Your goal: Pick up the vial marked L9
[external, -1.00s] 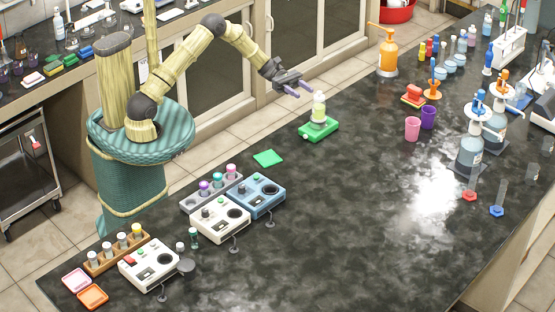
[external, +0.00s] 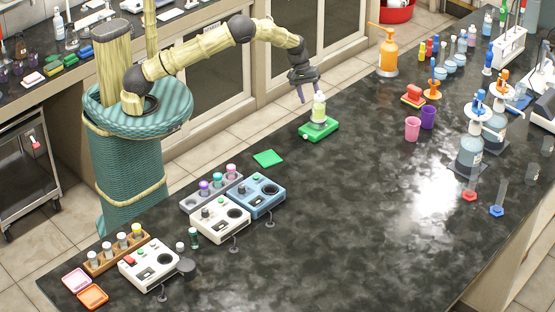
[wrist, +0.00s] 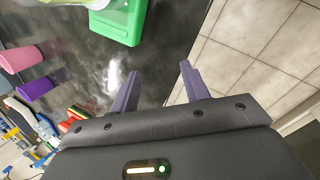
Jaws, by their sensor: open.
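No mark L9 is readable in either view, so I cannot tell which vial bears it. Several capped vials (external: 122,242) stand in a brown rack (external: 104,266) at the front left of the bench. Vials with purple, teal and pink caps (external: 217,181) stand in a grey rack (external: 190,206). A dark green vial (external: 193,238) and a small pale-capped one (external: 180,248) stand loose beside the white instruments. My gripper (external: 308,97) is open and empty, pointing down above and slightly left of the green stirrer, far from the vials. Its two purple fingers (wrist: 158,76) are apart in the wrist view.
A flask (external: 319,108) of yellow-green liquid stands on the green stirrer (external: 326,131), close to my gripper. The bench (external: 330,230) is clear at centre and front.

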